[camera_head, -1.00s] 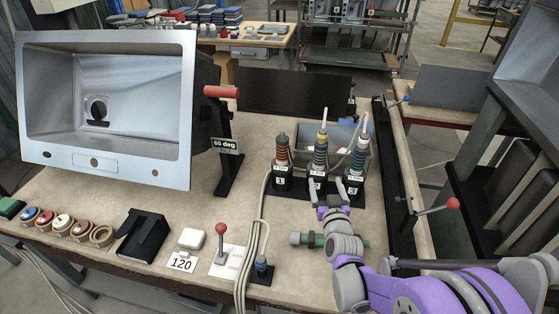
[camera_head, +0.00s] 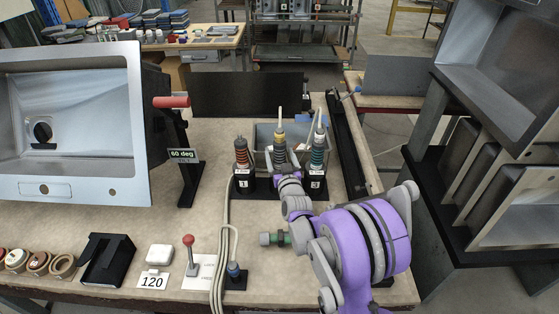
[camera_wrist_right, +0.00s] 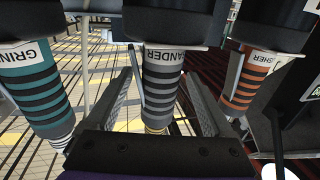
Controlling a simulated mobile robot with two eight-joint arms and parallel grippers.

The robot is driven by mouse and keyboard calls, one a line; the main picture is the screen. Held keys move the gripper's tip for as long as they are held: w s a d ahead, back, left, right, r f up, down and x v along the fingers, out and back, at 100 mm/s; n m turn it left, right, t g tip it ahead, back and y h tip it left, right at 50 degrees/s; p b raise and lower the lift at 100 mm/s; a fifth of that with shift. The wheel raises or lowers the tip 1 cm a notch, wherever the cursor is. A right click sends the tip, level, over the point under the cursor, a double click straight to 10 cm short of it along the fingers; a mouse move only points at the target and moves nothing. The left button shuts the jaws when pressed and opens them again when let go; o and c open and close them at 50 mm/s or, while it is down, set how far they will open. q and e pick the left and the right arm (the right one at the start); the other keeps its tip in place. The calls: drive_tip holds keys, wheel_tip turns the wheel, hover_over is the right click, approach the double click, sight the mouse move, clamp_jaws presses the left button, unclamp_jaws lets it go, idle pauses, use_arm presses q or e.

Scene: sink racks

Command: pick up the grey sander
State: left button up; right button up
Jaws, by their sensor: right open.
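The grey sander (camera_head: 279,151) stands upright in the middle place of a row of three tools, with grey and black bands and a yellow upper part. In the right wrist view the sander (camera_wrist_right: 161,88) has a label partly reading "ANDER". My right gripper (camera_head: 289,181) is at the sander's front in the head view, partly covering its base. In the right wrist view my right gripper (camera_wrist_right: 159,76) is open, with one finger on each side of the banded body. Contact cannot be told. My left gripper is not in view.
An orange-banded tool (camera_head: 242,155) stands left of the sander and a teal-banded tool (camera_head: 317,153) right, both close. A grey bin (camera_head: 262,132) is behind. Cables (camera_head: 222,255) run down the table's front. A metal sink (camera_head: 70,125) stands at left, dark racks at right.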

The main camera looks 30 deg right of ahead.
drive_tip(key=shift+w+d, duration=0.1)
drive_tip(key=shift+w, duration=0.2)
clamp_jaws()
